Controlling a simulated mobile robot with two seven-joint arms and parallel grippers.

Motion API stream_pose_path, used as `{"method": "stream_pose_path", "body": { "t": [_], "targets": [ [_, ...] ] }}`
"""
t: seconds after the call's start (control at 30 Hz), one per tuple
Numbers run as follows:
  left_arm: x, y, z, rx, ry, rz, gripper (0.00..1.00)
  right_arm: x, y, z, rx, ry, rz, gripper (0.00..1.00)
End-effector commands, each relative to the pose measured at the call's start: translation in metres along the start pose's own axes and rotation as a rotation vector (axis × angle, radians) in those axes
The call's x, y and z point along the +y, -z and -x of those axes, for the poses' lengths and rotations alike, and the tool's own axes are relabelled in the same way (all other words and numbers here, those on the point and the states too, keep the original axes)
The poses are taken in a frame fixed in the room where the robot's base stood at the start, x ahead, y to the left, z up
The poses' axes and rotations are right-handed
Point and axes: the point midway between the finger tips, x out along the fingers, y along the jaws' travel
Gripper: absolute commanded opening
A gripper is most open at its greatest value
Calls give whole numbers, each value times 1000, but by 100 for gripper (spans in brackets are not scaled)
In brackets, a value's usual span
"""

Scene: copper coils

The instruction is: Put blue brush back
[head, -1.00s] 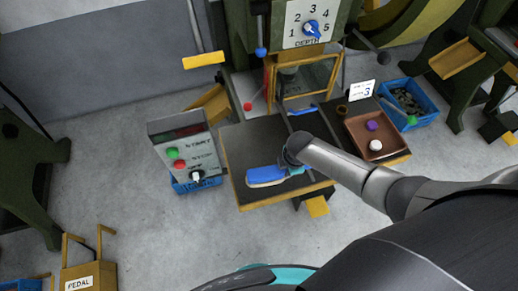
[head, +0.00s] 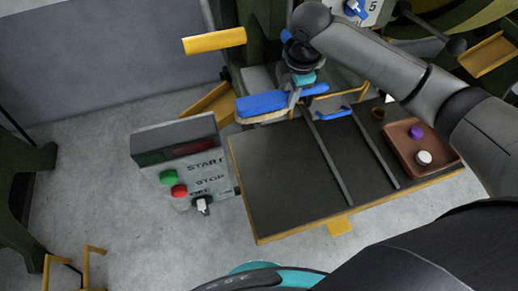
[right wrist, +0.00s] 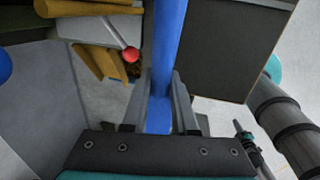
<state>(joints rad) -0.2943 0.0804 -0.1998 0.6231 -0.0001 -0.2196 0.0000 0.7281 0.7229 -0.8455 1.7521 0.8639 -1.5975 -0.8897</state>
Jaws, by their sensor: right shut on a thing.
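The blue brush (head: 268,102) has a blue back and pale bristles along its underside. My right gripper (head: 297,98) is shut on it near its right end. The brush appears held above the far left corner of the dark work table (head: 275,185), bristles down. In the right wrist view, the blue brush (right wrist: 166,50) runs lengthwise between the two fingers of my right gripper (right wrist: 160,90). My left gripper is not in view.
A control box (head: 180,170) with green and red buttons stands left of the table. A brown tray (head: 408,152) holds a purple and a white piece. A blue handle (head: 333,114) lies near the table's back. Yellow brackets (head: 214,40) stick out at the back left.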

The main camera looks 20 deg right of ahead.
Motion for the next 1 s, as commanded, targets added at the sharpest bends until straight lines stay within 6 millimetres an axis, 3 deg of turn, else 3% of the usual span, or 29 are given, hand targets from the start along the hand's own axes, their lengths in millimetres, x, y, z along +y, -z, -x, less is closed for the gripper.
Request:
{"method": "stream_pose_path", "body": {
  "t": [0.17, 0.63, 1.0],
  "targets": [
    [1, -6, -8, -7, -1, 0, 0, -5, 0, -16, 1, 4, 5, 0],
    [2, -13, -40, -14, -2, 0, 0, -29, 1, -134, 0, 3, 5, 0],
    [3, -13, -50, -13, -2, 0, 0, -35, 1, -168, 0, 1, 5, 0]
  ]
}}
